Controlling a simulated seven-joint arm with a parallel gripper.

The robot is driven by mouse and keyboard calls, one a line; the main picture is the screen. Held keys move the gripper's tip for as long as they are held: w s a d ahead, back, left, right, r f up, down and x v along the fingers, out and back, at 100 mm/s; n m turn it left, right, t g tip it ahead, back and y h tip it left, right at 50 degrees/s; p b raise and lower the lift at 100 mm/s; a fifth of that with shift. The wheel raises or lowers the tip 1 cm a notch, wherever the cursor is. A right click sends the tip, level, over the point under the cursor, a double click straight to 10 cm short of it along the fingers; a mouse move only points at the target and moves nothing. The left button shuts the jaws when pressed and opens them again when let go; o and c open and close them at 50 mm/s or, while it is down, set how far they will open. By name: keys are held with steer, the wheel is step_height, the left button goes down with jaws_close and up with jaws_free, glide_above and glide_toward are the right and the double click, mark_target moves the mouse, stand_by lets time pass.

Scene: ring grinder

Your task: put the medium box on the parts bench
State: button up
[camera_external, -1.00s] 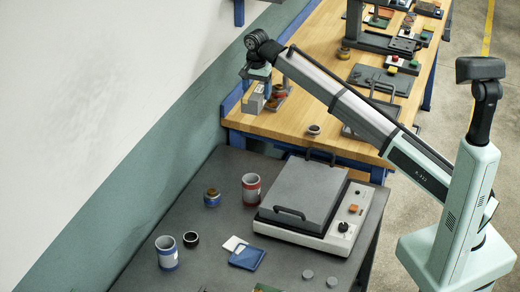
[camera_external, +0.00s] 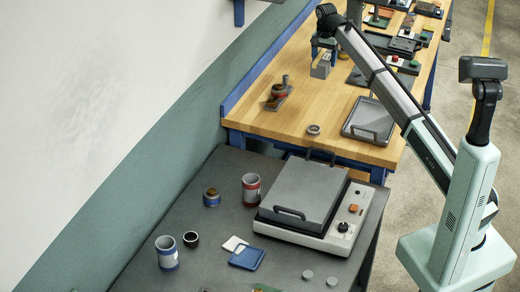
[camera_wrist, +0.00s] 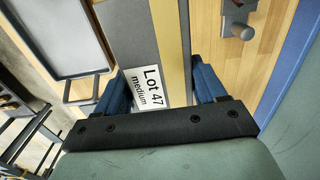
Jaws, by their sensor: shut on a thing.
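My gripper (camera_external: 324,48) is shut on the medium box (camera_external: 321,68), a grey box with a tan stripe. In the wrist view, my blue fingers (camera_wrist: 163,88) grip its two sides, and its white label (camera_wrist: 146,87) reads "Lot 47 medium". The box is over the wooden bench (camera_external: 300,108); whether it touches the top I cannot tell. A dark grey bench (camera_external: 120,265) stands in front of the wooden one. No sign shows which is the parts bench.
On the wooden bench are a grey tray (camera_external: 369,121), a small ring (camera_external: 314,130) and a holder with a knob (camera_external: 279,93). The grey bench bears a hot-plate-like machine (camera_external: 305,205) and several cups.

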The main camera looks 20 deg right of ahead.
mark_target(330, 56)
steer(key=d, duration=0.3)
steer(key=shift+w, duration=0.25)
step_height(330, 56, down, 4)
steer(key=shift+f, duration=5.45)
steer(key=shift+f, duration=0.15)
steer(key=o, duration=1.6)
steer(key=shift+c, duration=0.2)
step_height(330, 56, up, 12)
steer(key=shift+r, duration=0.15)
